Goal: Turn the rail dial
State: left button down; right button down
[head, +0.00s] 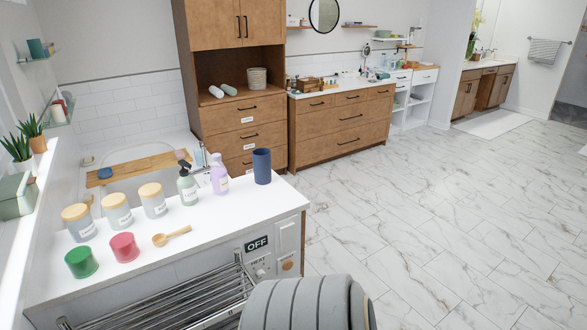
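The rail dial (261,273) is a small pale knob under the word HEAT on the front of the white-topped counter. Neither of my grippers is in view.
Jars, cups, two pump bottles, a wooden scoop (172,236) and a blue tumbler (262,166) stand on the counter (225,215). A large grey ribbed shape (300,305) fills the bottom middle, close below the dial. The marble floor (450,220) to the right is clear.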

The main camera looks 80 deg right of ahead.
aim_at(260, 274)
jog(key=z, duration=2.3)
